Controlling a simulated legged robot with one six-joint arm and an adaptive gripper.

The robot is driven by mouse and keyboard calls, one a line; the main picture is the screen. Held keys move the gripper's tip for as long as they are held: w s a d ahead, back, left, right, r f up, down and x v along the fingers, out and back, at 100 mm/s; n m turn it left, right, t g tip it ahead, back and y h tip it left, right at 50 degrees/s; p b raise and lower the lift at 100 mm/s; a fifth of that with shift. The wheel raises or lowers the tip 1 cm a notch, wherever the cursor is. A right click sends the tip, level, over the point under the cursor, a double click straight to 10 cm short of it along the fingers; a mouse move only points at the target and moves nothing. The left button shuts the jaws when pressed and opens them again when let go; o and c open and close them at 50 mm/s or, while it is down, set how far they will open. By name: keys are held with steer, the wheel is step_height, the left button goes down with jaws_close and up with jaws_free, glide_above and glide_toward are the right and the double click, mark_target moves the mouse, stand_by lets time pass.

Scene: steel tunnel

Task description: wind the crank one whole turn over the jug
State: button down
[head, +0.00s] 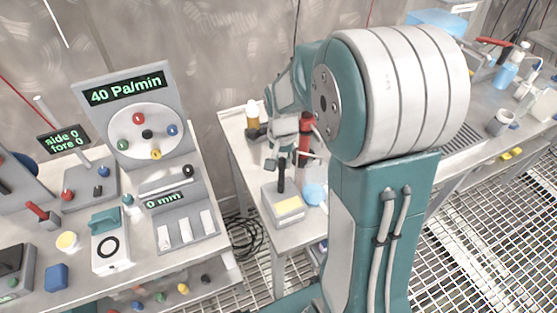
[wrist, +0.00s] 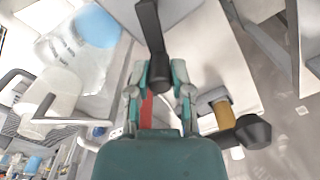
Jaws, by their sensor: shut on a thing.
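My gripper (head: 284,158) is at the small middle table in the head view, mostly beyond my arm. In the wrist view my gripper (wrist: 159,85) is shut on the end of a black crank handle (wrist: 150,28). In the head view the black upright part (head: 282,180) stands on a grey box with a yellow panel (head: 289,206). A clear vessel with blue contents, which looks like the jug (head: 313,193), is right of that box. It also shows at upper left in the wrist view (wrist: 97,27). The crank's pivot is not clear.
An amber bottle (head: 253,119) stands behind, and a red cylinder (head: 305,126) is close to my gripper. A panel reading 40 Pa/min (head: 125,91) stands on the left bench. Coiled black cable (head: 243,235) lies on the grating between the tables. A long bench (head: 450,140) is at right.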

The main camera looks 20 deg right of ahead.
steer(key=shift+d+m, duration=0.15)
steer(key=shift+m, duration=0.25)
steer(key=c, duration=0.5)
jaws_free()
steer(key=shift+c, duration=0.2)
